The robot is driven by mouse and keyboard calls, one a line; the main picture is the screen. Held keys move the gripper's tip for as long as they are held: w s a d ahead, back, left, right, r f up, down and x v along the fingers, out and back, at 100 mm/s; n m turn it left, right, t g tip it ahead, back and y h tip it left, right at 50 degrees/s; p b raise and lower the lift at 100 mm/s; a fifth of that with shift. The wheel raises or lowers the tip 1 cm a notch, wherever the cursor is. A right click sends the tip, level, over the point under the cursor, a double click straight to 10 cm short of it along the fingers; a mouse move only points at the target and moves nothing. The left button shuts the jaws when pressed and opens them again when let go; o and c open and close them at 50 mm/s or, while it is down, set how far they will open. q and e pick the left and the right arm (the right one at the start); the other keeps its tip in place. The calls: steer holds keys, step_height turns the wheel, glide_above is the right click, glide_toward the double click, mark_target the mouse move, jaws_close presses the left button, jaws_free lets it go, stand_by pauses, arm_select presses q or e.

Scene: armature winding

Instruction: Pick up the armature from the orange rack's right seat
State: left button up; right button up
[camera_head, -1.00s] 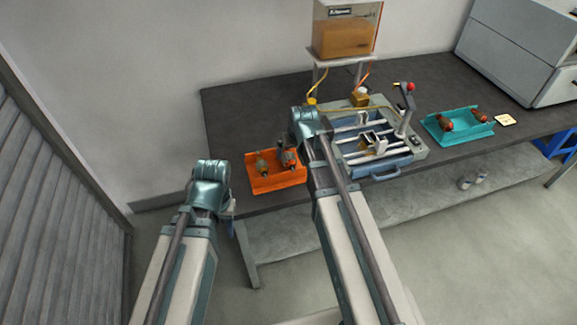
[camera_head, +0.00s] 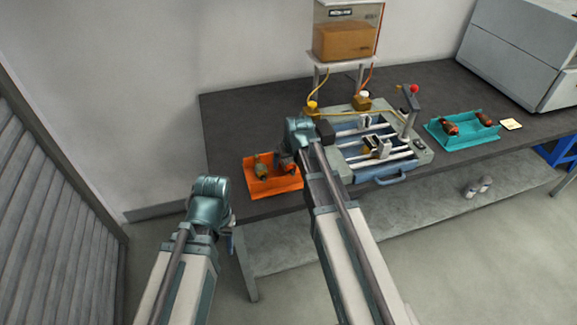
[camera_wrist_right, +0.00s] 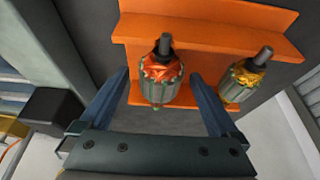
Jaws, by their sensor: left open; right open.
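The orange rack (camera_head: 259,187) stands near the table's front left edge and fills the upper part of the right wrist view (camera_wrist_right: 205,38). The right-seat armature (camera_head: 287,168) is partly hidden by my right arm in the head view. In the right wrist view this armature (camera_wrist_right: 160,84) has red-orange windings and lies between the two spread fingers. My right gripper (camera_wrist_right: 163,98) is open around it, with a gap on each side. The other armature (camera_head: 262,170), with yellow windings, sits in the left seat, outside the fingers (camera_wrist_right: 243,80). My left gripper (camera_head: 229,232) is low, off the table's front left.
A blue-grey winding machine (camera_head: 375,150) with a red-knobbed lever stands right of the rack, close to my right arm. A teal rack (camera_head: 462,135) holding two armatures is farther right. The table (camera_head: 235,120) behind the orange rack is clear.

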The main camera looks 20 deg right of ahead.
steer(key=shift+c, duration=0.4)
jaws_close()
steer(key=shift+r, duration=0.25)
